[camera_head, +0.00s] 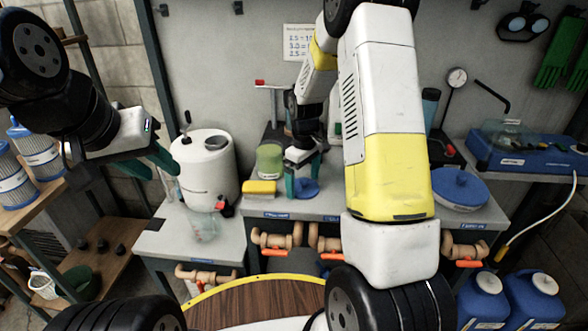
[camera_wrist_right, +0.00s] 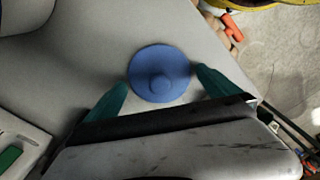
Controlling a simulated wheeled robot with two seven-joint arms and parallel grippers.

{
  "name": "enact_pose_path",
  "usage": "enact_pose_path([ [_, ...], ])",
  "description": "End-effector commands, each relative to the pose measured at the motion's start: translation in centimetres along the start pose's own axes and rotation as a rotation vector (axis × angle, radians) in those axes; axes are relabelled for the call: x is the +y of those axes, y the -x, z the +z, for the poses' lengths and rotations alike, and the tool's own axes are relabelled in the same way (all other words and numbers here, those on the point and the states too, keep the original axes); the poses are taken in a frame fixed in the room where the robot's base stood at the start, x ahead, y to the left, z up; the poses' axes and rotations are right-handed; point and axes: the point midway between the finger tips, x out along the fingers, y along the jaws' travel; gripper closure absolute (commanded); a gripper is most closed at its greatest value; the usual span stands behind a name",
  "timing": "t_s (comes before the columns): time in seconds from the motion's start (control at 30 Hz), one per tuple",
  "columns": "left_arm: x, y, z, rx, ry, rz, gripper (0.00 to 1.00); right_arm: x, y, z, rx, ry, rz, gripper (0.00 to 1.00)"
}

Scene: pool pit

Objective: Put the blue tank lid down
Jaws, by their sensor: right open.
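The small round blue tank lid (camera_head: 307,188) with a raised centre knob lies flat on the grey bench top; it also shows in the right wrist view (camera_wrist_right: 158,73). My right gripper (camera_head: 303,178) is over the lid, pointing down. In the right wrist view its green fingers (camera_wrist_right: 160,80) are spread on either side of the lid, with a gap visible around it. My left gripper (camera_head: 163,175) is up at the left, its green fingers apart and empty, in front of the white tank.
A yellow sponge (camera_head: 260,188) and a green jar (camera_head: 270,160) stand left of the lid. A white tank (camera_head: 205,165) is on the left bench. A larger blue round item (camera_head: 460,187) sits at the right. Pipes with orange-handled valves (camera_head: 275,240) run along the bench front.

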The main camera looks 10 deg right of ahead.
Motion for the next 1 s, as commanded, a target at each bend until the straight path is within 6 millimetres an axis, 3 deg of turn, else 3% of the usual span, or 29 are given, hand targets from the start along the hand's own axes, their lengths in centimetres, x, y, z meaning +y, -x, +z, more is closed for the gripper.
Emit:
enact_pose_path([
  [0.17,0.0,0.0,0.0,0.0,0.0,0.0,0.64,0.1,2.5,-0.1,0.004,0.0,0.002,0.0],
  [0.5,0.0,0.0,0.0,0.0,0.0,0.0,0.64,0.1,9.7,-0.1,0.004,0.0,0.003,0.0],
  [0.77,0.0,0.0,0.0,0.0,0.0,0.0,0.64,-0.1,12.4,0.1,0.009,-0.007,0.003,0.0],
  [0.87,0.0,0.0,0.0,0.0,0.0,0.0,0.64,-0.9,14.3,0.9,0.041,-0.041,0.011,0.0],
  [1.0,0.0,0.0,0.0,0.0,0.0,0.0,0.64,-3.3,18.6,3.6,0.136,-0.145,0.03,0.0],
])
